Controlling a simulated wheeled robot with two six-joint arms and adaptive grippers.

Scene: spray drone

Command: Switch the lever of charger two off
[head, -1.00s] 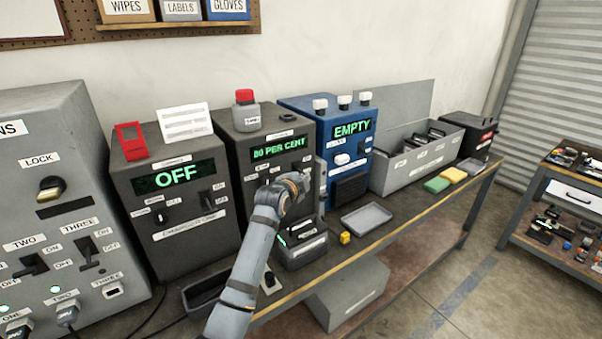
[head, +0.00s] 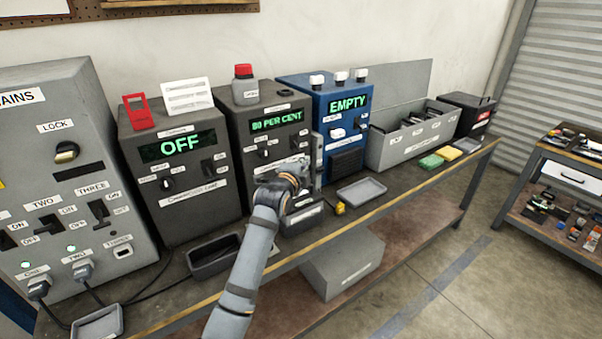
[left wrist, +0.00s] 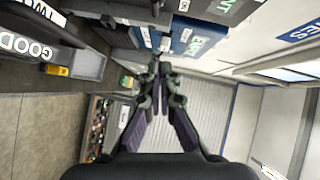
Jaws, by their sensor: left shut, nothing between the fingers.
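A dark grey charger (head: 245,135) reads "80 PER CENT" on its green display, between the "OFF" charger and the blue "EMPTY" unit. Its name label is not readable, so I cannot tell its number from it. A dark knob (head: 264,153) and a small dark lever (head: 297,143) show on its front; the lever's setting is too small to read. My left gripper (head: 299,167) is in front of the charger's lower right front, below the lever, and hides part of it. In the left wrist view its fingers (left wrist: 160,78) are together and empty. My right gripper is out of view.
The "OFF" charger (head: 181,181) and the mains cabinet (head: 70,110) stand to the left. The blue unit (head: 333,130) is close on the right.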

